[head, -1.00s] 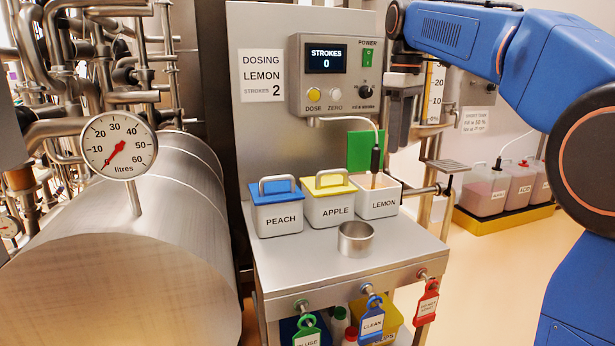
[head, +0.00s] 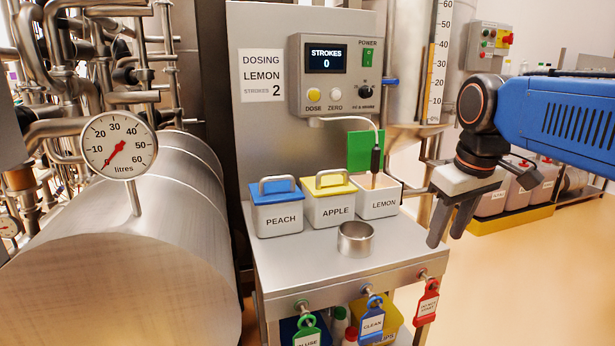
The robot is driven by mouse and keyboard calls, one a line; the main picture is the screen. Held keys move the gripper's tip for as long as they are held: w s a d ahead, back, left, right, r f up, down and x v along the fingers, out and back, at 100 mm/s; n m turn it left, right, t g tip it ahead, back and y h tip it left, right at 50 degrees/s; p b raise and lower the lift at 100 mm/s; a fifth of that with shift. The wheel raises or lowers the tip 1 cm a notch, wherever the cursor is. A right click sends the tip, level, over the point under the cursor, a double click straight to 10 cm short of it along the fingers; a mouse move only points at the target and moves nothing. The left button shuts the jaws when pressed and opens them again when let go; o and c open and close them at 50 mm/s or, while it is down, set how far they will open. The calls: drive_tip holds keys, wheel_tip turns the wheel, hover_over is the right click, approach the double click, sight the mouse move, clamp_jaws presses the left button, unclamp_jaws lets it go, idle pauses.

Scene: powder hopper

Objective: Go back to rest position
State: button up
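My gripper (head: 446,237) is to the right of the dosing bench (head: 300,262), beside the bench top's right edge and touching nothing. Its two dark fingers point down with a gap between them, and nothing is held. My blue arm reaches in from the right edge of the head view. The lid-less LEMON bin (head: 379,204) is the bin nearest the gripper, and a thin probe stands in it.
A PEACH bin (head: 281,220) with a blue lid and an APPLE bin (head: 328,210) with a yellow lid stand on the bench. A metal cup (head: 355,238) stands in front. The dosing panel (head: 337,75) reads STROKES 0.

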drive_tip(key=s+d+f+m+t, duration=0.2)
drive_tip(key=s+f+m, duration=0.2)
drive_tip(key=s+f, duration=1)
wheel_tip(320, 180, down, 4)
drive_tip(key=shift+r, duration=0.1)
